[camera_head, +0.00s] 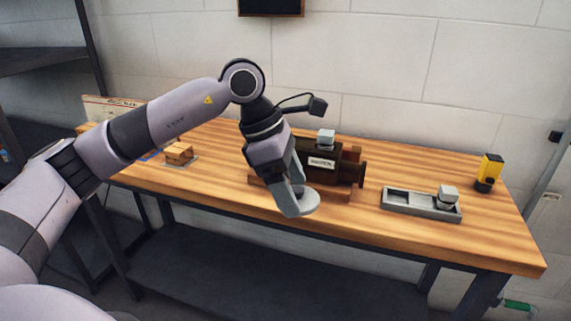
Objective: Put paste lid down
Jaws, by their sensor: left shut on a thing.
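My left gripper (296,190) is shut on a round, flat grey piece, which looks like the paste lid (305,205). The lid is tilted and sits at the fingertips, in front of the dark machine and near the front edge of the wooden table (225,198). The fingers hide part of the lid. I cannot tell whether the lid touches the table. My right gripper is not in view.
A dark brown machine (340,168) with a label stands behind the gripper. A grey tray (405,201) with a small pale-topped object (447,196) lies to the right. A yellow-black item (488,172) stands at far right. A wooden block (178,153) sits left.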

